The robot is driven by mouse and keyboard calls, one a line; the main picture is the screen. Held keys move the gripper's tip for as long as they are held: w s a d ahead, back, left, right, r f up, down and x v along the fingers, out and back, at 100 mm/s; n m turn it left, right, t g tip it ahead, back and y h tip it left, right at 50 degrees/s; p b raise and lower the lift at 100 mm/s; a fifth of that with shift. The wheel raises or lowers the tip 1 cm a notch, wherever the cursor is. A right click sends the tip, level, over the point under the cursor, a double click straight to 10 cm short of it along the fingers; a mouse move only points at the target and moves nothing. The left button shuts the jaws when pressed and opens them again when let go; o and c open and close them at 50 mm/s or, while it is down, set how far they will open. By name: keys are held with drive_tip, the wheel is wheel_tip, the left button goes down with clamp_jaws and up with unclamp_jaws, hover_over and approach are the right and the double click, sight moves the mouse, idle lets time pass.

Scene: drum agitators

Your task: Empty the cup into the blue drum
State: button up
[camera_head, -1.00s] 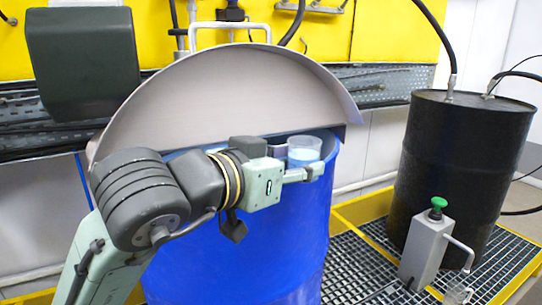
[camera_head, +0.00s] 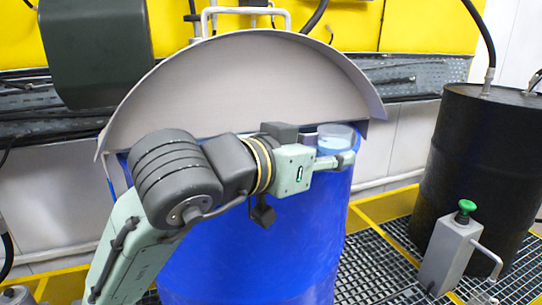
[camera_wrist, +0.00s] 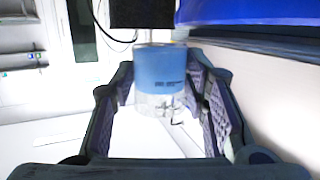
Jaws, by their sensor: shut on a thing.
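The cup (camera_head: 336,140) is clear with blue liquid in it. It looks roughly upright in the head view, at the right front edge of the blue drum (camera_head: 275,245). My gripper (camera_head: 338,157) is shut on the cup; in the wrist view the cup (camera_wrist: 160,72) sits between the two fingers. The cup overlaps the drum's rim in the head view, so I cannot tell whether it is above the opening or in front of it. A grey half-round lid or shield (camera_head: 255,85) stands up over the drum's back part. The drum's inside is hidden.
A black drum (camera_head: 480,150) with a hose stands at the right. A grey box with a green knob (camera_head: 452,250) is in front of it on the grating (camera_head: 375,270). A yellow panel and a dark box (camera_head: 95,50) are behind. The drum's left side is covered by my arm.

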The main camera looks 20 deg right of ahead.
drive_tip(key=shift+w+a+r+n+h, duration=0.3)
drive_tip(key=shift+w+n, duration=0.2)
drive_tip(key=shift+n, duration=0.25)
drive_tip(key=shift+w+a+r+n+h, duration=0.2)
drive_tip(key=shift+w+a+n, duration=0.25)
drive_tip(key=shift+n, duration=0.35)
drive_tip(key=shift+w+a+r+n+h, duration=0.2)
drive_tip(key=shift+w+a+n+h, duration=0.25)
drive_tip(key=shift+n, duration=0.3)
drive_tip(key=shift+w+a+r+n, duration=0.25)
drive_tip(key=shift+w+n, duration=0.3)
drive_tip(key=shift+n, duration=0.25)
drive_tip(key=shift+w+a+f+n+h+b, duration=0.15)
drive_tip(key=shift+f+n+h+b, duration=0.25)
drive_tip(key=shift+n+b, duration=0.5)
drive_tip(key=shift+r+n+h, duration=0.2)
drive_tip(key=shift+r+n, duration=0.1)
drive_tip(key=shift+n, duration=0.55)
drive_tip(key=shift+r+n+h, duration=0.15)
drive_tip(key=shift+r+n, duration=0.1)
drive_tip(key=shift+n, duration=0.6)
idle(0.6)
drive_tip(key=shift+r+n+t, duration=0.3)
drive_tip(key=shift+n+t, duration=0.2)
drive_tip(key=shift+n, duration=0.4)
idle(0.5)
drive_tip(key=shift+w+a+r+n+p, duration=0.1)
drive_tip(key=shift+w+n+p, duration=0.05)
drive_tip(key=shift+n+p, duration=0.2)
